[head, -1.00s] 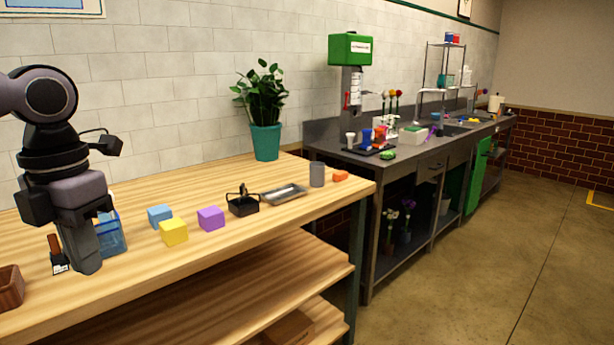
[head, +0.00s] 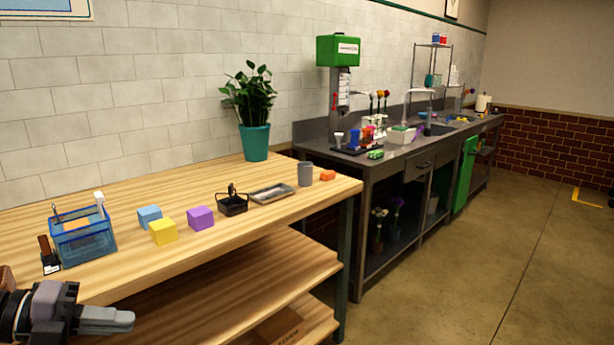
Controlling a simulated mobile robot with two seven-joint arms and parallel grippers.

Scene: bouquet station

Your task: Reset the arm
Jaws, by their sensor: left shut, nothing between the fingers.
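My left gripper (head: 108,320) is at the bottom left of the head view, shut and empty. It points to the right, in front of the wooden table's (head: 120,282) front edge, with its fingers together. Its wrist hides part of the table's near left corner. My right gripper is not in view.
On the table are a blue clear bin (head: 84,243), a dark stamp-like item (head: 48,256), blue (head: 150,217), yellow (head: 163,231) and purple (head: 200,218) cubes, a black basket (head: 232,205), a metal tray (head: 271,194), a grey cup (head: 305,174) and a potted plant (head: 255,140).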

